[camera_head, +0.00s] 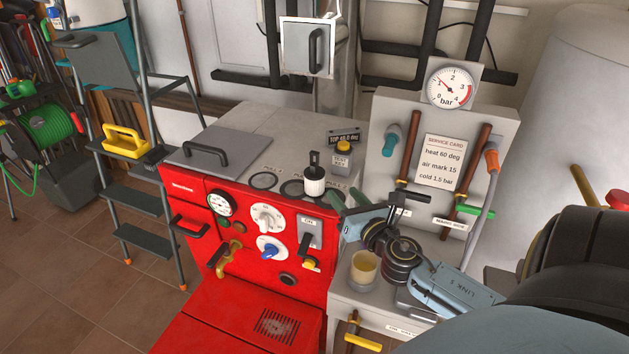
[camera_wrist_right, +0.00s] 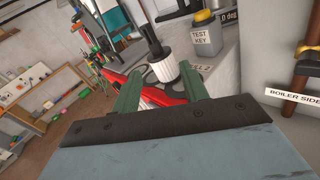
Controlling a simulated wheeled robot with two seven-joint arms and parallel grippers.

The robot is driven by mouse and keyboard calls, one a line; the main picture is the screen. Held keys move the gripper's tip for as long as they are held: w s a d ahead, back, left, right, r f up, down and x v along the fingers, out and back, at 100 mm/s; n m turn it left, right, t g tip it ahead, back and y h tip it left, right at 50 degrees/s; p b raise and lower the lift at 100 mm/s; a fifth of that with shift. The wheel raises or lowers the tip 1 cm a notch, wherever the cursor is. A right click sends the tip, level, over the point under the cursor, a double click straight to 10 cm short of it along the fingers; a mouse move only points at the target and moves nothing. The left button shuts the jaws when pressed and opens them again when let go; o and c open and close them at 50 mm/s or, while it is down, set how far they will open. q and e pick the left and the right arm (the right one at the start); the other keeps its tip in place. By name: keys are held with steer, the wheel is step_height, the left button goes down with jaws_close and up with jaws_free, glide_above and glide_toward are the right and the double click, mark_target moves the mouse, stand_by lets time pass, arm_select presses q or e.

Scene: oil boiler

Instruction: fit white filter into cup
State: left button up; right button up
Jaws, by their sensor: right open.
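The white filter (camera_head: 314,184) is a ribbed white cylinder with a black handle on top. It stands upright on the front of the boiler's grey top. My right gripper (camera_head: 346,196) is open and empty, just right of the filter in the head view. In the right wrist view the filter (camera_wrist_right: 163,70) shows just beyond and between the green fingertips (camera_wrist_right: 160,80); I cannot tell whether they touch it. A yellowish cup (camera_head: 364,268) stands on the white ledge below my right gripper, its mouth facing up. My left gripper is not in view.
The red boiler front (camera_head: 250,290) has a gauge, dials and levers. Dark rings (camera_head: 264,181) lie left of the filter. A test key block (camera_head: 342,162) stands behind it. The service card panel (camera_head: 440,160) with pipes rises at the right. The grey boiler lid (camera_head: 218,147) is at the left.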

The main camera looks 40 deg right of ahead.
mark_target(317, 167)
steer(key=w+n, duration=0.1)
steer(key=w, duration=0.1)
steer(key=w+d+n, duration=0.1)
steer(key=w, duration=0.2)
steer(key=w+n+y, duration=0.1)
steer(key=w, duration=0.1)
steer(key=shift+w+d+r+p, duration=0.25)
steer(key=shift+w+d+p, duration=0.05)
steer(key=shift+w, duration=0.1)
steer(key=shift+x, duration=3.05)
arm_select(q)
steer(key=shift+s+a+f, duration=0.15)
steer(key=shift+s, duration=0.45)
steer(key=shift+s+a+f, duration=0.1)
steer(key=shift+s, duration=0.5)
arm_select(e)
steer(key=shift+a, duration=0.1)
jaws_close()
